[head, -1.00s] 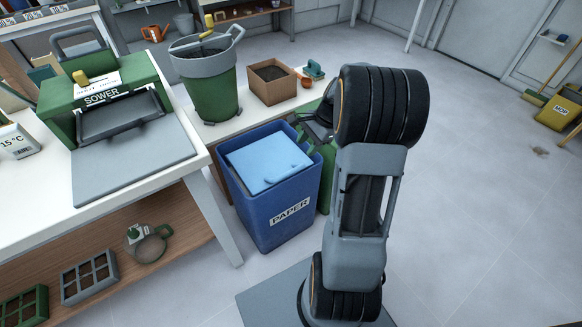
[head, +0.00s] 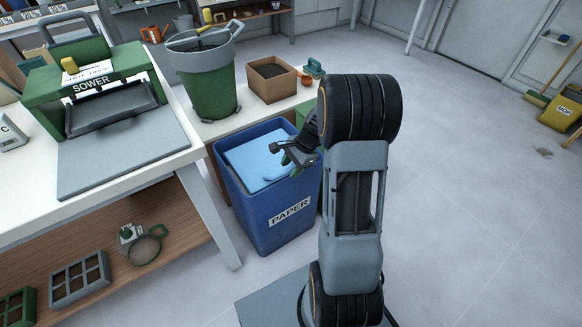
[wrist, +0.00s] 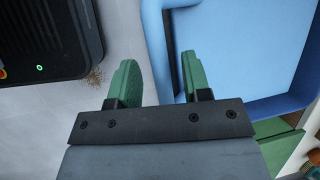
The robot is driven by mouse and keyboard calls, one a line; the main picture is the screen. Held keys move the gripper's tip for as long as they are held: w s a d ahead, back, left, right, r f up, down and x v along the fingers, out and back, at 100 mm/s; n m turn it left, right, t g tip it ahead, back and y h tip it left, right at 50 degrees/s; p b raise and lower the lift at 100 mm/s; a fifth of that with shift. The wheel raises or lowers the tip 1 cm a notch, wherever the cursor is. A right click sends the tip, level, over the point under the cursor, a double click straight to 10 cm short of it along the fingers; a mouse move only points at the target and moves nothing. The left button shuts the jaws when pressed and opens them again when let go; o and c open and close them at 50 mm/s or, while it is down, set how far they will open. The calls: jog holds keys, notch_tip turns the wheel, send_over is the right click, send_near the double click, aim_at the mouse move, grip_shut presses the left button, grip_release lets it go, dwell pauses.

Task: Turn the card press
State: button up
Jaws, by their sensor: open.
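I cannot make out anything labelled as a card press. A green machine marked SOWER (head: 98,75) stands on the white bench at the left in the head view. It has a grey handle on top, a yellow knob and a dark tray in front. My gripper (head: 282,150) is over the blue PAPER bin (head: 285,212), well to the right of the machine.
A green and grey bucket (head: 206,85) and a brown box (head: 272,80) stand on a low bench behind the bin. A grey tray (head: 80,278) lies on the shelf under the white bench. Open floor (head: 460,160) lies to the right.

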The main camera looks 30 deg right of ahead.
grip_shut()
dwell(0.3)
jog(key=shift+r, duration=0.1)
